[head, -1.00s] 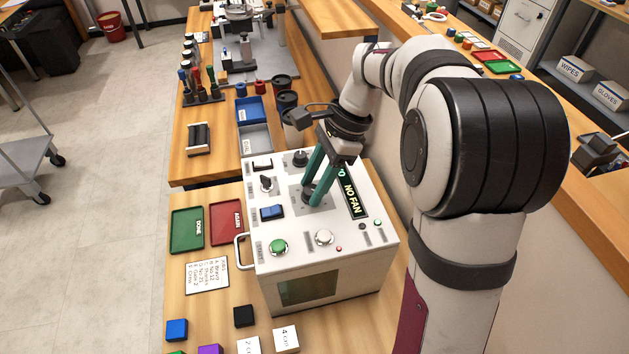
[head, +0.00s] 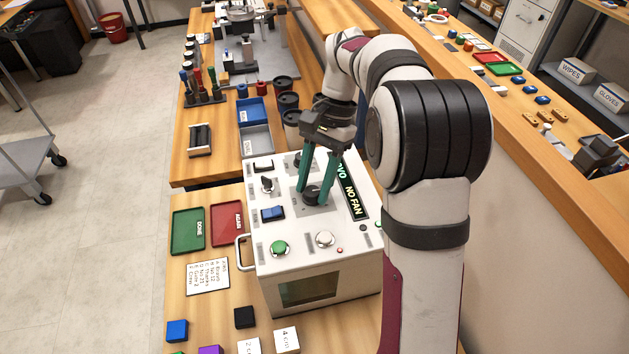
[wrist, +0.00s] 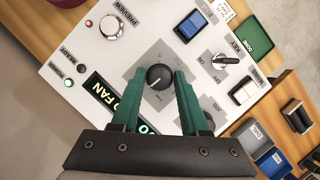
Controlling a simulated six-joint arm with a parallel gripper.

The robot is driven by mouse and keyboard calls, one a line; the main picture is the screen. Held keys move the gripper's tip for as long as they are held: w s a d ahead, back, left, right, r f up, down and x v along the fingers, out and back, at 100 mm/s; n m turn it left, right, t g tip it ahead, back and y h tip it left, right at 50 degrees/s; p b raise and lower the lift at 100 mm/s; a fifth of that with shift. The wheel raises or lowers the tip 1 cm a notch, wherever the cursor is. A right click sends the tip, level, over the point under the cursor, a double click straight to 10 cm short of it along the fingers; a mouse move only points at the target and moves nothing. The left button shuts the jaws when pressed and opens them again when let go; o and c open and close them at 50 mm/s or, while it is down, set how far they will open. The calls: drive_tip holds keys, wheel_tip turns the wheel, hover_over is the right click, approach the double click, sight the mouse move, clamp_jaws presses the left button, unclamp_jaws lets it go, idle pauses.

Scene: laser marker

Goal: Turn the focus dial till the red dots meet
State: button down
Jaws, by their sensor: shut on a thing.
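The focus dial (head: 312,194) is a black round knob on the top panel of the white laser marker (head: 290,262). In the wrist view the dial (wrist: 158,77) shows a white pointer line and a label below it. My gripper (head: 313,191) points down with its two green fingers on opposite sides of the dial, shut on it. In the wrist view the gripper (wrist: 159,76) has one fingertip on each side of the knob. A display with green text (wrist: 106,93) reads in part "NO FAN" and is partly covered by a finger. I see no pair of red dots.
Close by on the panel are a second black knob (wrist: 204,112), a key switch (wrist: 226,61), a blue rocker (head: 272,213), a green button (head: 280,248) and a white knob (head: 325,239). Green (head: 187,246) and red (head: 226,240) trays lie left of the machine.

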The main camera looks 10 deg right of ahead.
idle(0.5)
drive_tip(key=shift+c, duration=2.1)
unclamp_jaws()
drive_tip(key=v, duration=1.2)
